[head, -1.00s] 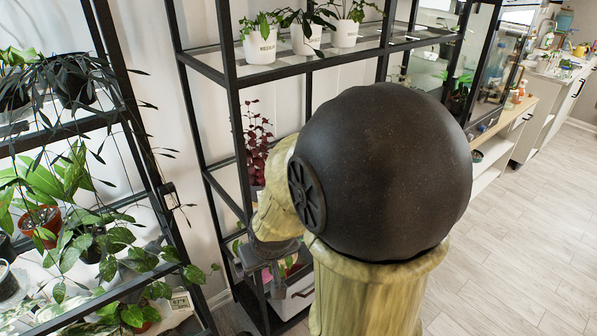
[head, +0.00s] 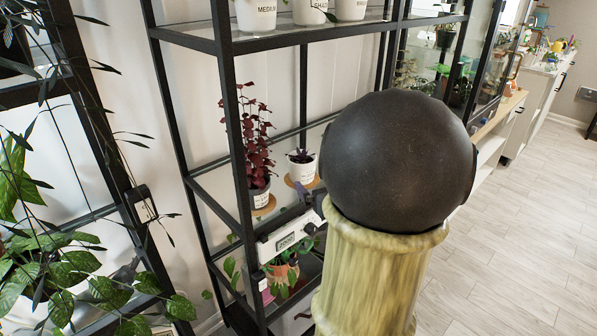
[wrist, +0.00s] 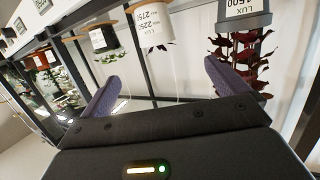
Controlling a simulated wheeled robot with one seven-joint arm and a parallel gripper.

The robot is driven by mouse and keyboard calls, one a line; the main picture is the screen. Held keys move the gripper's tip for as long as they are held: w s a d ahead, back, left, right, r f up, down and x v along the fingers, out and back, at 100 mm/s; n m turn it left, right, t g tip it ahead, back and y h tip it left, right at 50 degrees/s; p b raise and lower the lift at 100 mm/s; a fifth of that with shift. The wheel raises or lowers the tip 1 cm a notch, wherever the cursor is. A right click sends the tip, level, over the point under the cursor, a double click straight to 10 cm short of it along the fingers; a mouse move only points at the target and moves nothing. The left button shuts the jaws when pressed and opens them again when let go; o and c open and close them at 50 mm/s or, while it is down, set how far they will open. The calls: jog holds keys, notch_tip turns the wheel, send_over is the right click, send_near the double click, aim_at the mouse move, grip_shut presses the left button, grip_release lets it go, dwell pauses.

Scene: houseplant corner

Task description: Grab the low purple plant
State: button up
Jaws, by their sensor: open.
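The low purple plant (head: 301,156) is small and dark, in a white pot (head: 303,171) on a round wooden stand on the middle shelf. It stands right of and behind a taller red-leaved plant (head: 257,130). My gripper (wrist: 162,71) is open and empty, with two purple fingers. One finger shows in front of the low plant's pot in the head view; most of the gripper is hidden behind my arm. The wrist view is upside down. There a labelled white pot (wrist: 156,24) hangs beyond the gap between the fingers, with small dark leaves (wrist: 160,47).
The tall plant's pot (wrist: 243,23) is at right in the wrist view, its leaves behind the right finger. A dark pot (wrist: 103,40) is at left. Black shelf posts (head: 232,130) and a glass shelf above with white pots (head: 310,10) bound the space. The floor (head: 520,240) at right is clear.

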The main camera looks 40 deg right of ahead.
jog(key=shift+w+p, duration=0.1)
jog(key=shift+p, duration=0.2)
jog(key=p, duration=1.2)
send_near(306, 165)
jog(key=w, duration=0.2)
jog(key=p+x, duration=0.1)
jog(key=x, duration=0.6)
jog(key=shift+d, duration=0.15)
jog(key=shift+w, duration=0.1)
jog(key=p+x, duration=0.1)
jog(key=x, duration=0.1)
jog(key=p+x, duration=0.1)
jog(key=x, duration=0.2)
jog(key=shift+d+f, duration=0.15)
jog(key=shift+d, duration=0.2)
jog(key=shift+c, duration=0.5)
